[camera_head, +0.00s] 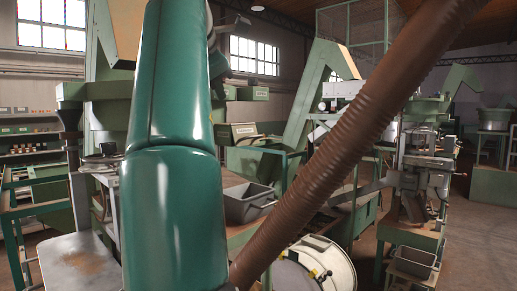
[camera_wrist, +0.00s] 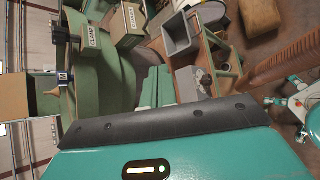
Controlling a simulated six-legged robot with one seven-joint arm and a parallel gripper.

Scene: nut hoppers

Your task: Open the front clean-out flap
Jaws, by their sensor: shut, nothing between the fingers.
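In the wrist view, my gripper (camera_wrist: 156,80) shows as two pale green fingers side by side, closed together with nothing between them. A green curved machine body (camera_wrist: 110,85) lies to their left. A dark knob with a plate reading CLAMP (camera_wrist: 93,34) and a second labelled knob (camera_wrist: 63,77) stand on its left side. In the head view, a green machine (camera_head: 108,115) stands at the left, partly hidden behind my teal arm. I cannot make out the front clean-out flap in either view. My gripper is not visible in the head view.
A brown ribbed hose (camera_head: 350,130) slants across the head view. A grey bin (camera_head: 247,202) sits right of my arm; it also shows in the wrist view (camera_wrist: 181,38). A white drum (camera_head: 315,268) is low in the middle. Open floor lies at the far right.

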